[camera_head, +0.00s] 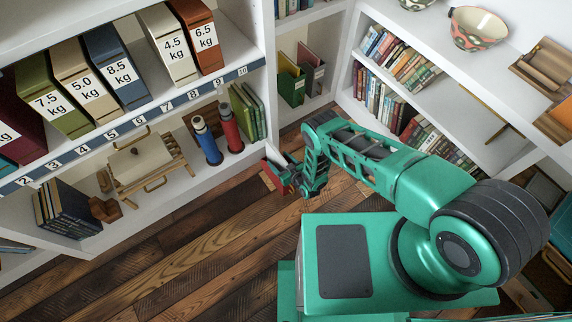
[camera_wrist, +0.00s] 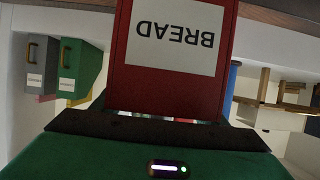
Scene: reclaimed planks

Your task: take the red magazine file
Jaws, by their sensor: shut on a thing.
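The red magazine file (camera_wrist: 122,62) fills the upper middle of the wrist view. It has a white label reading BREAD, upside down in that view. My gripper (camera_wrist: 165,117) is shut on it. In the head view my gripper (camera_head: 289,181) is out beside the lower shelf, above the wooden floor. Only a small red part of the file (camera_head: 273,173) shows there, at the left of the gripper. My gripper hides the rest of it.
A green file (camera_head: 291,84) and a grey file (camera_head: 313,72) stand in the corner shelf. Blue (camera_head: 206,140) and red bottles (camera_head: 230,128) stand on the lower left shelf. Binders with kg labels line the shelf above. The plank floor (camera_head: 170,255) is clear.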

